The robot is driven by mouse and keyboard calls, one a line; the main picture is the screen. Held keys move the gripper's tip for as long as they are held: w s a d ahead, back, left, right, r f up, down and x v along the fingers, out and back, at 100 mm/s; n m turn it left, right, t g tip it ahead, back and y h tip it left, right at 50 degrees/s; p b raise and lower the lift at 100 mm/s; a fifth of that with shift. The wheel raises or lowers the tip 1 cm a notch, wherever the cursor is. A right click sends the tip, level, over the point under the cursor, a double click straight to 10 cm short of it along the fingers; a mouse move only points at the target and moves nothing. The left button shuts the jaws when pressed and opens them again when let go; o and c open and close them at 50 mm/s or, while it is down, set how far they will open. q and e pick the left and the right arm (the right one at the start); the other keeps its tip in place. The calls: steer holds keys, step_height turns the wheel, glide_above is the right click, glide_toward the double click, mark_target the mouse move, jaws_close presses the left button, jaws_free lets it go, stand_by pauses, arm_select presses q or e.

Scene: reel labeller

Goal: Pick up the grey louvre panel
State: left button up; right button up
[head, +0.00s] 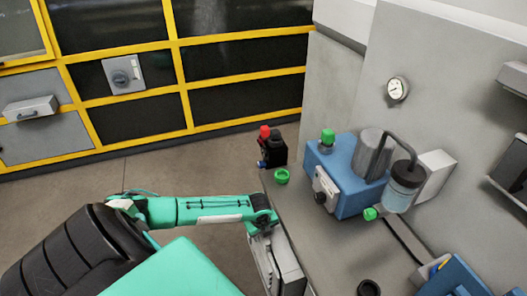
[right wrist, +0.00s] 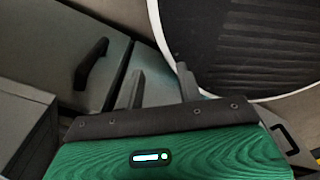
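I cannot make out the grey louvre panel for certain. A light grey upright piece with dark slits (head: 284,262) stands at the bottom middle of the head view and may be it. My left arm reaches in from the left, and its dark end (head: 262,217) is right at the top of that piece. Its fingers cannot be made out, so I cannot tell whether they hold it. My right gripper (right wrist: 162,88) shows in the right wrist view with its two dark fingers apart and nothing seen between them. The right gripper is not seen in the head view.
A blue machine unit (head: 340,182) with a glass jar stands on the grey worktop (head: 325,255). A black block with a red knob (head: 272,150) and a green ring (head: 282,176) are at its left edge. Yellow-framed cabinets (head: 235,105) stand behind open floor. A dark handle (right wrist: 90,62) is near the right gripper.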

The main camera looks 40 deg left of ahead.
arm_select(q)
steer(key=shift+f, duration=0.5)
jaws_close()
steer(key=shift+w+r, duration=0.15)
steer(key=shift+w, duration=0.05)
stand_by(0.9)
